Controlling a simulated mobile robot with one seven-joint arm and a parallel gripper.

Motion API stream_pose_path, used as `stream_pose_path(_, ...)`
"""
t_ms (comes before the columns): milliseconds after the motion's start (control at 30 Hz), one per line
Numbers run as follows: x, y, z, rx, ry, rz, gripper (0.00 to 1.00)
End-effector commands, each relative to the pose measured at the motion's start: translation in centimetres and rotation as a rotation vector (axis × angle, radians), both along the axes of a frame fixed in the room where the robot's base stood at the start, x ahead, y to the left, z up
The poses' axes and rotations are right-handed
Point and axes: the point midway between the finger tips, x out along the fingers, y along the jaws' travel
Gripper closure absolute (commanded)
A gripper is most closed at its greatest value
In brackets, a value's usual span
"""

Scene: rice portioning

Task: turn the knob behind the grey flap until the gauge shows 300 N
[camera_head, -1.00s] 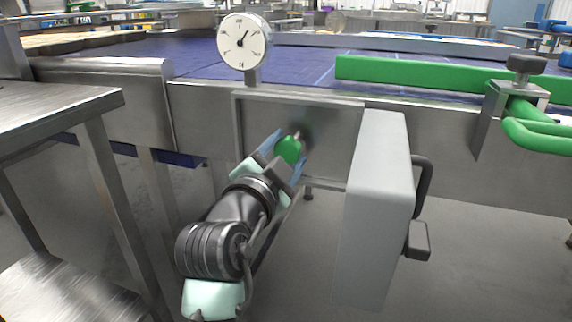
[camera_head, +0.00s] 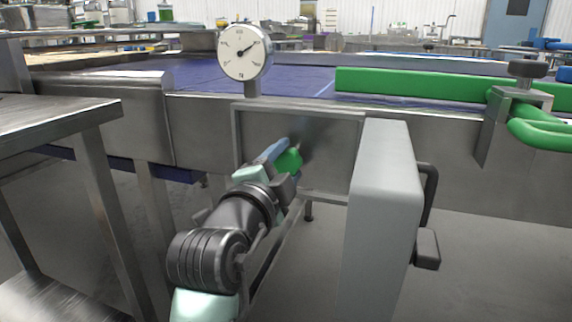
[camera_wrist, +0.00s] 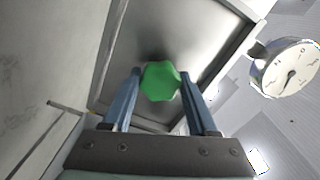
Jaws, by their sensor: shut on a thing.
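The green knob (camera_head: 290,161) sits in front of a recessed steel panel (camera_head: 330,135). My gripper (camera_head: 284,156) is shut on it. In the wrist view, the knob (camera_wrist: 160,82) sits between the two blue fingers of my gripper (camera_wrist: 161,76). The grey flap (camera_head: 385,220) stands open to the right of the recess, clear of my gripper. The round white gauge (camera_head: 240,52) stands above the recess. Its needle points right and slightly up; the dial figures are too small to read surely. The gauge also shows in the wrist view (camera_wrist: 288,68).
A steel table (camera_head: 60,122) stands at the left. A black handle (camera_head: 428,200) is on the flap's right side. A green rail (camera_head: 410,82) and a clamp with a dark knob (camera_head: 527,68) lie along the conveyor (camera_head: 200,75). Floor space is open at lower right.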

Motion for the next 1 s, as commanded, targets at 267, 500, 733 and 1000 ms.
stream_pose_path(267,0.0,0.0,-0.1,-0.001,0.004,0.000,0.30)
stream_pose_path(500,0.0,0.0,-0.1,-0.002,0.002,0.000,0.11)
stream_pose_path(733,-0.3,0.1,0.0,-0.002,0.001,0.000,0.11)
stream_pose_path(1000,-4.2,1.5,0.2,-0.004,0.003,0.003,0.11)
